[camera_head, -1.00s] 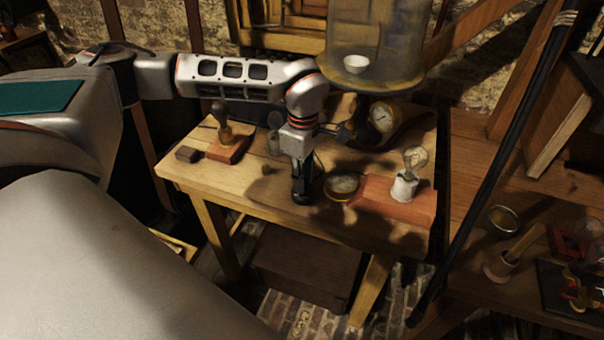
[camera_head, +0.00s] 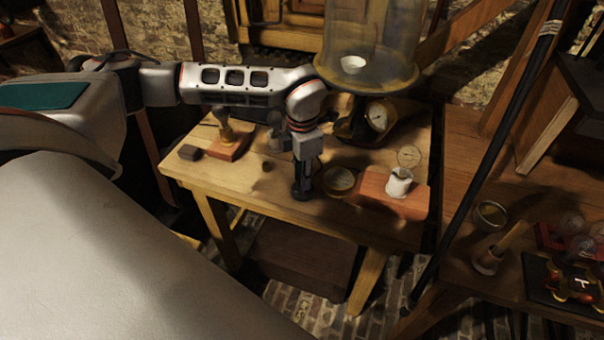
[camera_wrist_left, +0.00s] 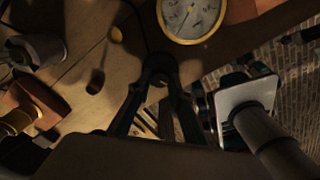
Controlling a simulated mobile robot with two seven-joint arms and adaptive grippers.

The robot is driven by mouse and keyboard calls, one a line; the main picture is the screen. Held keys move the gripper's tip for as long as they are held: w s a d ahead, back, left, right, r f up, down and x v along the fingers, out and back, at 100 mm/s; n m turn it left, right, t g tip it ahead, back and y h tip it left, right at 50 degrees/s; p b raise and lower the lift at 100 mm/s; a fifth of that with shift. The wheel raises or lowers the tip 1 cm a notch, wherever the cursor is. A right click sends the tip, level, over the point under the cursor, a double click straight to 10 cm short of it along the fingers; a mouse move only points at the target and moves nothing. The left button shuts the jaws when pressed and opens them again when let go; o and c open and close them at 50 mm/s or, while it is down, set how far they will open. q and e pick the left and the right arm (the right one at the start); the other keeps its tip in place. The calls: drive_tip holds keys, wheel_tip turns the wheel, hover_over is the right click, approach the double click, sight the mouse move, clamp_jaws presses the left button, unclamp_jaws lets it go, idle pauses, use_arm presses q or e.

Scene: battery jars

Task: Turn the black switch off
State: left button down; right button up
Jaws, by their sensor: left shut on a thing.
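My left gripper (camera_head: 302,184) points straight down at the front edge of the wooden table, left of the brass-rimmed gauge. Its fingers are shut on the black switch (camera_head: 302,196), of which only a dark base shows below the fingertips. In the left wrist view, the two fingers (camera_wrist_left: 160,84) close in around the dark round switch (camera_wrist_left: 159,63), which they partly hide. A light bulb (camera_head: 409,157) in a white holder (camera_head: 398,182) stands on a reddish block to the right; its glass looks clear and unlit. My right gripper is not in view.
The gauge (camera_head: 339,181) lies close right of my gripper. A brass dial (camera_head: 377,116) and a glass dome (camera_head: 372,40) stand behind. A reddish wooden block (camera_head: 230,145) and a small dark block (camera_head: 190,152) lie left. The table's front left is clear.

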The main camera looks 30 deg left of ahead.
use_arm(q)
drive_tip(key=shift+n, duration=1.9)
drive_tip(key=c, duration=1.8)
unclamp_jaws()
wheel_tip(320, 180, up, 12)
drive_tip(key=shift+d, duration=0.1)
